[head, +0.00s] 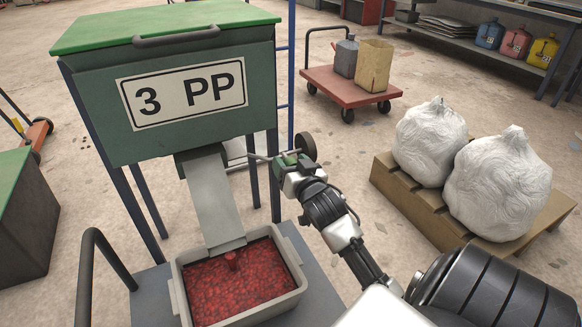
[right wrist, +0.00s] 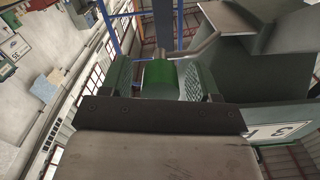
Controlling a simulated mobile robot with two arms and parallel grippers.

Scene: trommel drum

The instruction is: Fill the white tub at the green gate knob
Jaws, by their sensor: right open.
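The white tub (head: 288,292) stands under the metal chute (head: 216,200) of the green bin marked "3 PP" (head: 180,100). Red pellets lie in the tub up to near its rim, with a small red clump or stream below the chute's lip. My right gripper (head: 290,160) is at the gate lever right of the chute. In the right wrist view, the green gate knob (right wrist: 160,74) sits between the two open, ridged fingers of my right gripper (right wrist: 162,80). Whether a finger touches it, I cannot tell. My left gripper is not in view.
Two white sacks (head: 500,185) rest on a wooden pallet (head: 415,205) at right. A red cart (head: 350,88) with containers stands behind. Jugs (head: 516,40) stand on a shelf at the back right. A dark handrail (head: 88,270) is at lower left.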

